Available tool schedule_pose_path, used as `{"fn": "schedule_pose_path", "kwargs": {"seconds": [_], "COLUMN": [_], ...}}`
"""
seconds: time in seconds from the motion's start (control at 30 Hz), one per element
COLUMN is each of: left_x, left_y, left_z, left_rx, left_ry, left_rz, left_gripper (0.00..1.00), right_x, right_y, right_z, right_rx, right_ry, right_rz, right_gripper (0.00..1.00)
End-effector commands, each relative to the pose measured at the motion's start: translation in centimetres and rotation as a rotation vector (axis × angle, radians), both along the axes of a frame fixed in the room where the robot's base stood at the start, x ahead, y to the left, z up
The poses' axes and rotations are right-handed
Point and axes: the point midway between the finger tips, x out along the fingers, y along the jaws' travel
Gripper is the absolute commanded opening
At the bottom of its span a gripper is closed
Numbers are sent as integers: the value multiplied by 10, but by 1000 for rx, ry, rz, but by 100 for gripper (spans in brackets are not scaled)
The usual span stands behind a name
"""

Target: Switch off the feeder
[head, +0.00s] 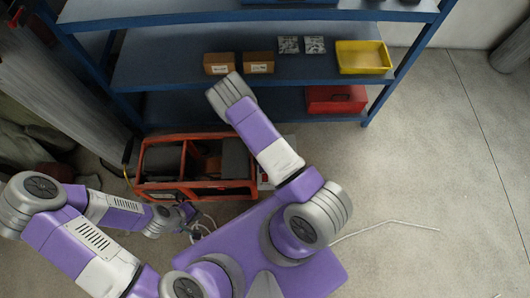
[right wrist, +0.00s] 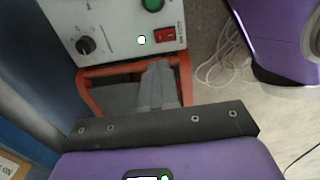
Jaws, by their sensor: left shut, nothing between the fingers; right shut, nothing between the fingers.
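The feeder appears to be the orange-framed unit (head: 195,192) on the floor before the shelf, with a white control panel (head: 264,184) partly hidden by my right arm. In the right wrist view the panel (right wrist: 112,22) carries a black knob (right wrist: 86,45), a green button (right wrist: 153,4), a small lit lamp (right wrist: 142,40) and a red rocker switch (right wrist: 165,38). My right gripper (right wrist: 158,68) is shut and empty, its grey fingers pointing toward the panel, apart from the switch as far as I can tell. My left gripper (head: 188,212) is shut and empty beside the orange frame's near side.
A blue shelf (head: 290,68) behind holds two brown boxes (head: 258,62), small packets (head: 288,45) and a yellow tray (head: 362,57). A red bin (head: 336,99) sits low. Pale cable (right wrist: 212,68) lies by the panel. The floor at right is mostly clear.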

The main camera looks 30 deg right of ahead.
Motion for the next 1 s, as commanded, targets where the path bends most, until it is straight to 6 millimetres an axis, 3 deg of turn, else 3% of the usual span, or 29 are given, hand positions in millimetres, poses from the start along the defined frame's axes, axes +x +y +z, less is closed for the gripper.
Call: {"fn": "schedule_pose_path", "kwargs": {"seconds": [0.2, 0.63, 0.77, 1.0], "left_x": [0, 0, 0, 0], "left_y": [0, 0, 0, 0], "left_z": [6, 6, 6, 6], "left_rx": [0, 0, 0, 0], "left_ry": [1, 0, 0, 0], "left_rz": [0, 0, 0, 0], "left_gripper": [0, 0, 0, 0], "right_x": [0, -5, -22, -47], "right_y": [0, 6, 35, 103], "right_z": [19, 21, 30, 80], "right_rx": [0, 21, 116, 315], "right_ry": [0, 3, 26, 133], "right_rz": [-1, -55, -319, -961], "right_gripper": [0, 0, 0, 0]}}
